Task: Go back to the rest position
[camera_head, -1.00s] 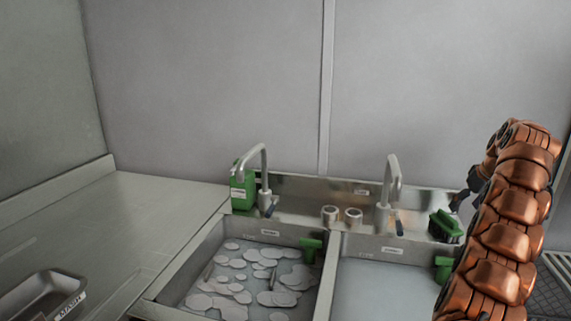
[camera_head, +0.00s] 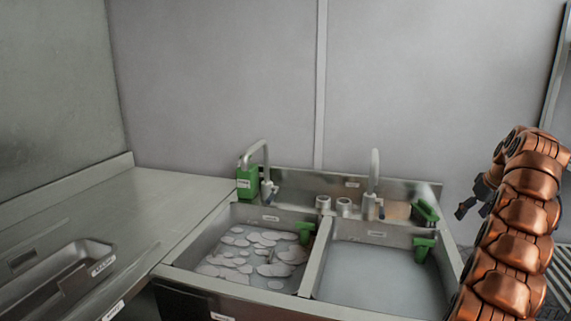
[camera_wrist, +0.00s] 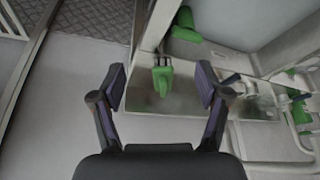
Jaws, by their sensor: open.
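My gripper (camera_wrist: 160,88) is open and empty in the wrist view, its two fingers spread wide apart. In the head view my gripper (camera_head: 468,203) shows small and dark beside my copper arm at the right, in the air to the right of the sink. Between the fingers in the wrist view a green item (camera_wrist: 162,80) appears farther off, at the sink's edge, apart from the fingers.
A steel counter (camera_head: 150,205) with a tray (camera_head: 55,275) lies left.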

